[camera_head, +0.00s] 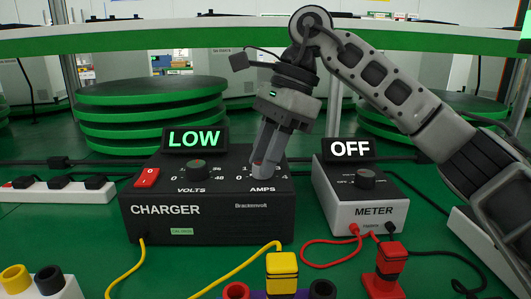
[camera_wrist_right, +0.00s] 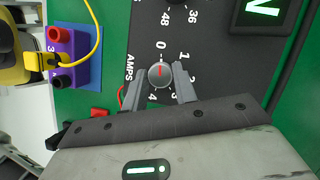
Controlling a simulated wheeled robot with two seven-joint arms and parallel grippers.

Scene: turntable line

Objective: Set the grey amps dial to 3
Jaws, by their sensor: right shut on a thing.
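The grey amps dial (camera_wrist_right: 160,75) is on the sloped top of the black charger (camera_head: 207,222), above the AMPS label. My right gripper (camera_head: 265,168) comes down from above and its two fingers are shut on the dial, one on each side. In the head view the fingers mostly hide the dial. The right wrist view shows the fingertips around it, a red mark on its face and the numbers 0 to 4 around it. The charger's display (camera_head: 194,138) reads LOW. My left gripper is not in view.
The volts dial (camera_head: 197,170) and red switch (camera_head: 147,177) are left of the amps dial. The meter (camera_head: 364,200), with display OFF (camera_head: 349,149), stands to the right. Yellow, red and black plugs and cables lie in front. Green round platters (camera_head: 150,110) are stacked behind.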

